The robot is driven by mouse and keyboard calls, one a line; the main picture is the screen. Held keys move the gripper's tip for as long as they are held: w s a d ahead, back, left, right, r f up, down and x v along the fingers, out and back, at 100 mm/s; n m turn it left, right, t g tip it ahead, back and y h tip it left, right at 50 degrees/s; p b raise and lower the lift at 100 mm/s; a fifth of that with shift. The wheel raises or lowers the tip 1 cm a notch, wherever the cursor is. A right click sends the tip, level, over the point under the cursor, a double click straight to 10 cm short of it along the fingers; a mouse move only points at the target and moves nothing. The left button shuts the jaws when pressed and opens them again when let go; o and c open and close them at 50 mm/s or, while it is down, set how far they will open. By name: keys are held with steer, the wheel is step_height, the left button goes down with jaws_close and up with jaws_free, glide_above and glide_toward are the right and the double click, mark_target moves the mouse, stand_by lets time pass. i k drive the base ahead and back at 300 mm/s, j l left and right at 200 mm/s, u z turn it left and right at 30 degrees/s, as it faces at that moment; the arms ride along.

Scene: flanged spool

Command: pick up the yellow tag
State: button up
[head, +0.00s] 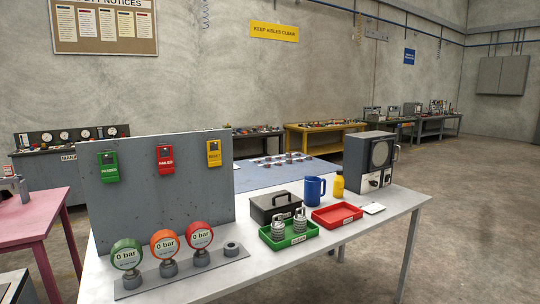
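The yellow tag (214,153) hangs near the upper right corner of a grey upright panel (150,195) on the white bench. A red tag (165,160) hangs to its left, near the middle of the panel. A green tag (109,167) hangs at the panel's left. The tags are apart from each other. My gripper is not in the head view.
Three round gauges, green (126,255), orange (165,246) and red (200,237), stand before the panel. Right of it are a black box (270,209), a green tray (308,234) with metal pieces, a red tray (337,226), a blue mug (315,189) and a grey instrument (362,150).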

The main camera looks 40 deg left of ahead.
mark_target(214, 158)
steer(key=i+l+u, duration=0.1)
steer(key=i+u, duration=0.25)
steer(key=i, duration=0.2)
steer(key=i+l+u, duration=0.35)
steer(key=i, duration=0.15)
steer(key=i+l+u, duration=0.35)
steer(key=i, duration=0.15)
steer(key=j, duration=0.1)
